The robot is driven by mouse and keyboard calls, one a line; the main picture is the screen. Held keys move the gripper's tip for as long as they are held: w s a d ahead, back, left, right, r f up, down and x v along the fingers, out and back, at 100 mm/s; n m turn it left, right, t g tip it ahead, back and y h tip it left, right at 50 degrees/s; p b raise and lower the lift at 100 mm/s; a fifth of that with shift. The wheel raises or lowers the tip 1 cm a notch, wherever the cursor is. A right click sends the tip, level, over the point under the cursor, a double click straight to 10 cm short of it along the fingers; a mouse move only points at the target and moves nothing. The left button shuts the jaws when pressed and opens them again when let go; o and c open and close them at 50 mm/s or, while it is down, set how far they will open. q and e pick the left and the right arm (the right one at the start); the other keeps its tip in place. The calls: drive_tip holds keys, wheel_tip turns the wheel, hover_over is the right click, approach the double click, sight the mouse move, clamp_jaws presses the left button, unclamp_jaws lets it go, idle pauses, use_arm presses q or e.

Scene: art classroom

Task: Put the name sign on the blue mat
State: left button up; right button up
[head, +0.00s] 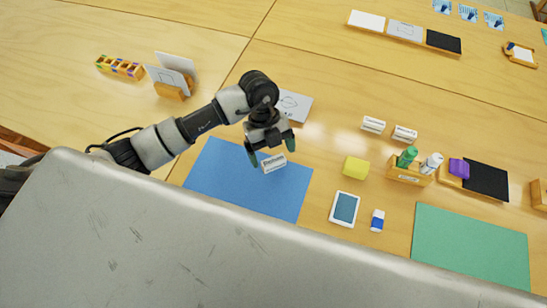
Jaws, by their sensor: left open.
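A small white name sign (273,164) with dark lettering stands on the upper right part of the blue mat (228,178). My left gripper (272,153) is open right at the sign, with one dark green fingertip at each side of it. I cannot tell whether a fingertip touches the sign. The lower edge of the blue mat is hidden behind my own grey body. My right gripper is not in view.
Right of the mat are a yellow block (355,168), a tablet-like device (344,209), a blue-and-white eraser (377,220) and two more small signs (374,125) (405,133). A holder with bottles (408,175) and a green mat (470,249) lie farther right. A white card (295,106) lies behind my gripper.

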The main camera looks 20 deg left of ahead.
use_arm(q)
drive_tip(key=v, duration=0.8)
drive_tip(key=shift+r, duration=0.35)
drive_tip(key=shift+w+a, duration=0.1)
